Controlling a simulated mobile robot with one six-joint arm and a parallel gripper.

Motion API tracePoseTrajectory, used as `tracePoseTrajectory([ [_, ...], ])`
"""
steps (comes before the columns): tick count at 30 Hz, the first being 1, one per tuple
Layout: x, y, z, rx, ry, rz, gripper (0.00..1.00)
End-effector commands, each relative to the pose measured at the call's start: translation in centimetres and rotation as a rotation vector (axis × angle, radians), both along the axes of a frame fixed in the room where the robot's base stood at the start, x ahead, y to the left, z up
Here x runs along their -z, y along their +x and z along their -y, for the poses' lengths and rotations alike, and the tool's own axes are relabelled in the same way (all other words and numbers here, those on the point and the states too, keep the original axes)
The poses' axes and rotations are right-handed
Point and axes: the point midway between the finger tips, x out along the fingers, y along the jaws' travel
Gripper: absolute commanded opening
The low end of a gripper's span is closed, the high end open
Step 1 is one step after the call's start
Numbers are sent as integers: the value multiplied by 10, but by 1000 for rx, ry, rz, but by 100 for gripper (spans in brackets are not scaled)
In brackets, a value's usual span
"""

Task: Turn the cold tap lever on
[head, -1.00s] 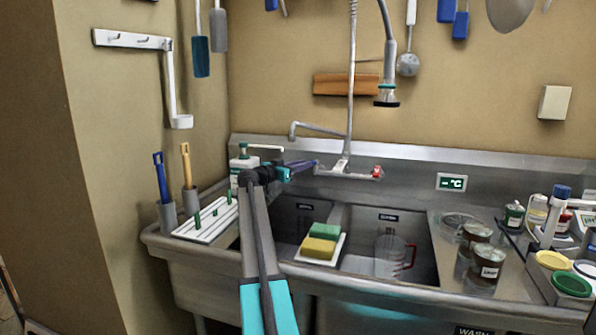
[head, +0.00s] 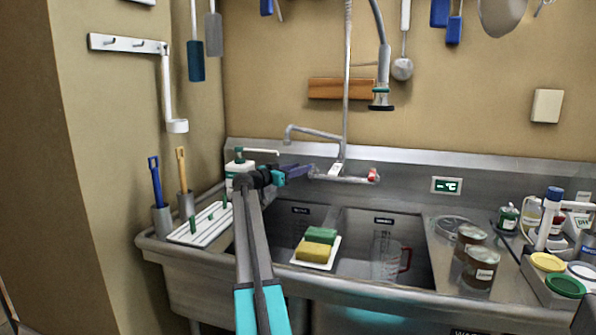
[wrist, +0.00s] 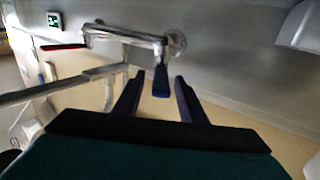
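The tap (head: 340,178) is a chrome wall-mounted mixer with a swivel spout, fixed to the sink's steel splashback. Its blue cold lever (wrist: 161,82) shows in the wrist view, pointing toward my gripper. In the head view the cold lever is hidden or merges with my blue-purple fingers at the tap's left end. The red hot lever (head: 372,175) is at the right end, and it also shows in the wrist view (wrist: 62,46). My gripper (head: 306,170) is open, its fingertips (wrist: 159,80) on either side of the blue lever with gaps visible.
The sink (head: 350,285) has two basins. A white tray with green and yellow sponges (head: 315,250) and a clear jug (head: 390,258) are there. A pump bottle (head: 238,168) stands behind my arm at left. The spray hose (head: 381,95) hangs above.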

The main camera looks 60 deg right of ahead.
Motion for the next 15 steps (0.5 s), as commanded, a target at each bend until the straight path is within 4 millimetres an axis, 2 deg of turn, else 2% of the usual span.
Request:
tracePoseTrajectory([
  [8, 0, 6, -22, -2, -1, 0, 38],
  [15, 0, 16, -58, -3, -1, 0, 38],
])
